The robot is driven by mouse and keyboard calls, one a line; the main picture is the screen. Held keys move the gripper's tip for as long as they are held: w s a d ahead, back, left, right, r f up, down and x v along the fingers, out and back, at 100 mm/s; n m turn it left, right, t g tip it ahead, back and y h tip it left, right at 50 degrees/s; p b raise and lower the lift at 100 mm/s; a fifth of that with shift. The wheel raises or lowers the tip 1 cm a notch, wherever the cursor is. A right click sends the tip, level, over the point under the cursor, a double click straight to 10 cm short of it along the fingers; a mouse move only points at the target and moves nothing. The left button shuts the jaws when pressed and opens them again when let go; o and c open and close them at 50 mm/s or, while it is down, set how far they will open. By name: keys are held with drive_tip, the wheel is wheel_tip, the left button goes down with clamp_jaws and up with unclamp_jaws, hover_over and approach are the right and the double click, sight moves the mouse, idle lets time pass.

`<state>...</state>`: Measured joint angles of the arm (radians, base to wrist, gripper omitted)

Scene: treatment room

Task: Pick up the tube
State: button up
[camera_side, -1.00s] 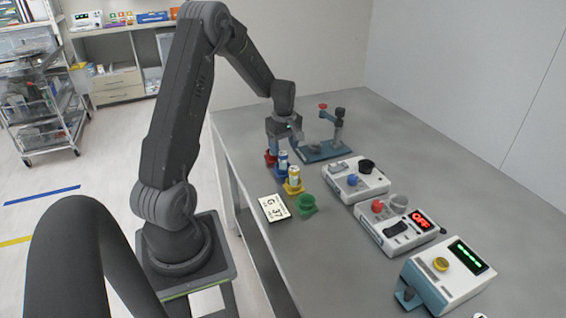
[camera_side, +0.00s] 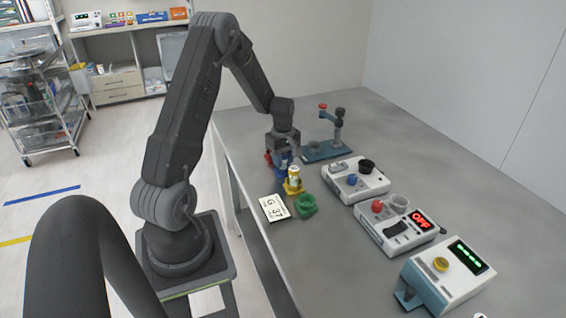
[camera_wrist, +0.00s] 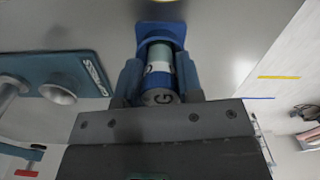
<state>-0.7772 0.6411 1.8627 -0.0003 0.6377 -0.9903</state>
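A tube (camera_wrist: 160,72) with a grey cap marked G and a blue band stands in a blue holder (camera_wrist: 160,30) in the wrist view. My gripper (camera_wrist: 160,78) has one finger on each side of it. I see no clear gap, but cannot tell whether the fingers press on it. In the side view my gripper (camera_side: 283,160) is low over the blue holder and hides most of this tube. Another tube (camera_side: 294,172) with a yellow band stands in the yellow holder (camera_side: 293,189).
A green holder (camera_side: 306,207) looks empty beside a white card (camera_side: 272,208). A red holder (camera_side: 267,158) is just behind my gripper. A blue-based stand (camera_side: 325,152) is behind; several white devices (camera_side: 352,183) line the right. Bare table lies beyond them.

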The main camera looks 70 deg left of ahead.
drive_tip(key=c, duration=0.4)
drive_tip(key=shift+c, duration=0.2)
drive_tip(key=shift+r, duration=0.15)
